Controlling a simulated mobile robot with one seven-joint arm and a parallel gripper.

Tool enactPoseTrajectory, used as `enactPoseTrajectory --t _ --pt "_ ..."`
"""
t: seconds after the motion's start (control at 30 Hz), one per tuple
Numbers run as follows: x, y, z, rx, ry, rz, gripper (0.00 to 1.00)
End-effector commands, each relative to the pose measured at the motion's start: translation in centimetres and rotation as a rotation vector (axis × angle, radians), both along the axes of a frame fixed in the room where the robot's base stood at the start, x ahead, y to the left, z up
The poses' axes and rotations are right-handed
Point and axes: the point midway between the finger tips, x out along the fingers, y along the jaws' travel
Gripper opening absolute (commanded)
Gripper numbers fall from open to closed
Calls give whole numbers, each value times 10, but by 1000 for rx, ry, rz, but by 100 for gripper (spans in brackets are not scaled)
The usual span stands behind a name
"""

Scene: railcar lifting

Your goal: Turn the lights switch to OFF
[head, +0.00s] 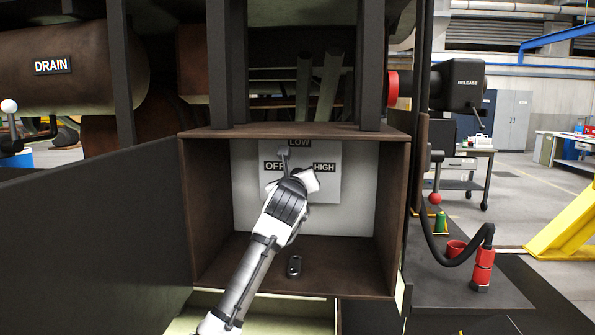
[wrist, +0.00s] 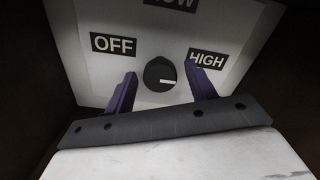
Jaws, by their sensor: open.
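The lights switch is a round black knob (wrist: 160,72) with a white mark on its lower right part, on the side toward the HIGH label (wrist: 206,60). It sits on a white panel (head: 328,188) at the back of an open box. The OFF label (wrist: 114,44) is left of the knob, and LOW (head: 300,143) is above. My gripper (head: 294,172) is in front of the panel and hides the knob in the head view. In the wrist view my gripper (wrist: 161,82) is open, its two purple fingers on either side of the knob; whether they touch it I cannot tell.
The box's brown side walls (head: 391,215) and top ledge (head: 290,131) surround my arm closely. A small dark metal item (head: 294,266) lies on the box floor. An open door panel (head: 95,250) stands left. A RELEASE handle (head: 463,85) and a black hose (head: 440,258) are right.

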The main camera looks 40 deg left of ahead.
Motion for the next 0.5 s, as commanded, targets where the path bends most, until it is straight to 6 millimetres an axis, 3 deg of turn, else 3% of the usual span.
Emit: enactPoseTrajectory --t 0.4,0.5 --pt "8 5 0 1 -1 -1 55" --pt "8 4 0 0 -1 0 44"
